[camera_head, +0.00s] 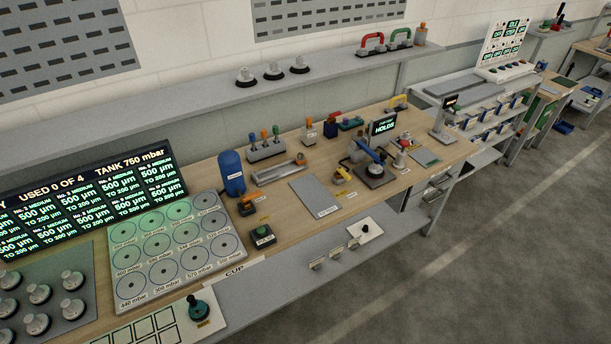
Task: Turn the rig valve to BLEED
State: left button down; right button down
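I cannot tell for certain which fitting is the rig valve, and I cannot read a BLEED label at this size. On the wooden bench, a small rig (375,172) with a blue lever on a dark base stands below a small screen (384,125) that seems to read HOLDS. A yellow-handled fitting (343,174) sits just left of it. A red-and-orange fitting (247,206) stands in front of a blue tank (231,172). Neither of my grippers is in view, and nothing touches these fittings.
A tray of round discs (175,250) and a dark readout board (85,200) fill the bench's left part. A grey plate (316,197) lies mid-bench. A long shelf (200,105) runs behind. The floor (480,260) in front is clear at the right.

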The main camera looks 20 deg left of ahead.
aim_at(341, 170)
jog(key=z, duration=0.45)
jog(key=k, duration=0.15)
jog(key=u, duration=1.35)
jog(key=i, duration=0.95)
jog(key=z, duration=0.55)
